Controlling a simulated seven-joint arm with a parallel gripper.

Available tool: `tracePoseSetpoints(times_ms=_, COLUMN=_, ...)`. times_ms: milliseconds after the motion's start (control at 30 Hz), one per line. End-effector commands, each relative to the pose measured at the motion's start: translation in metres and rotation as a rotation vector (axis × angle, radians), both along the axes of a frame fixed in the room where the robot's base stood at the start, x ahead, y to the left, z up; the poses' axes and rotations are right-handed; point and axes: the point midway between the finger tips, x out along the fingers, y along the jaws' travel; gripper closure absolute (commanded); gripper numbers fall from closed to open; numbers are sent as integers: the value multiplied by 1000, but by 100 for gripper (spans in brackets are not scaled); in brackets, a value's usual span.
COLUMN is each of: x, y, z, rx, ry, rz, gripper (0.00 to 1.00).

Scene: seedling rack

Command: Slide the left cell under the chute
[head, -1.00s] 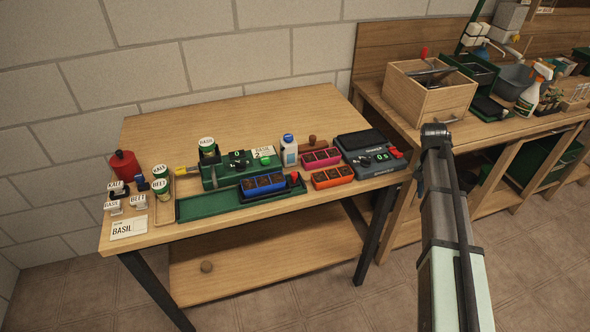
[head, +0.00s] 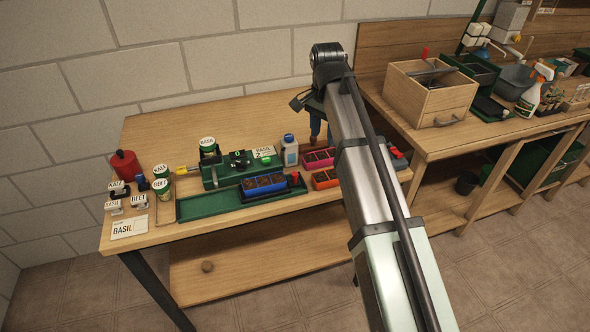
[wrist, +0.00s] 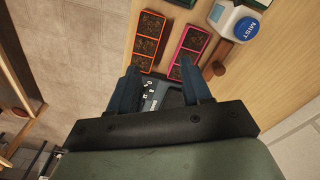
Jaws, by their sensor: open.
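The blue three-cell tray (head: 264,186) of dark soil sits on the green track (head: 205,208) on the near bench. Its left cell (head: 250,184) is at the end toward the bare left part of the track. My gripper (wrist: 158,72) is open and empty. In the head view it is above the bench's back right, behind the blue tray, partly hidden by my arm.
An orange tray (wrist: 148,38) and a pink tray (wrist: 190,50) lie below my gripper, beside the dark scale (wrist: 160,100). A MIST bottle (wrist: 238,22) stands close by. KALE and BEET canisters, labels and a red can (head: 124,165) are at the left.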

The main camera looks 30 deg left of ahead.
Motion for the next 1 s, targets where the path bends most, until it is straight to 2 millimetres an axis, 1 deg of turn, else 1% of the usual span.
tracePoseSetpoints(times_ms=33, x=-15, y=14, z=5, rx=13, ry=3, rz=1, gripper=52)
tracePoseSetpoints(times_ms=100, x=-31, y=29, z=11, rx=30, ry=8, rz=-3, gripper=52)
tracePoseSetpoints(times_ms=200, x=-47, y=43, z=16, rx=46, ry=15, rz=-9, gripper=52)
tracePoseSetpoints(times_ms=300, x=-55, y=51, z=19, rx=54, ry=20, rz=-11, gripper=52)
tracePoseSetpoints(times_ms=433, x=-58, y=53, z=13, rx=55, ry=21, rz=-13, gripper=52)
tracePoseSetpoints(times_ms=567, x=-58, y=53, z=-3, rx=54, ry=23, rz=-14, gripper=52)
tracePoseSetpoints(times_ms=1000, x=-57, y=55, z=-74, rx=53, ry=22, rz=-13, gripper=52)
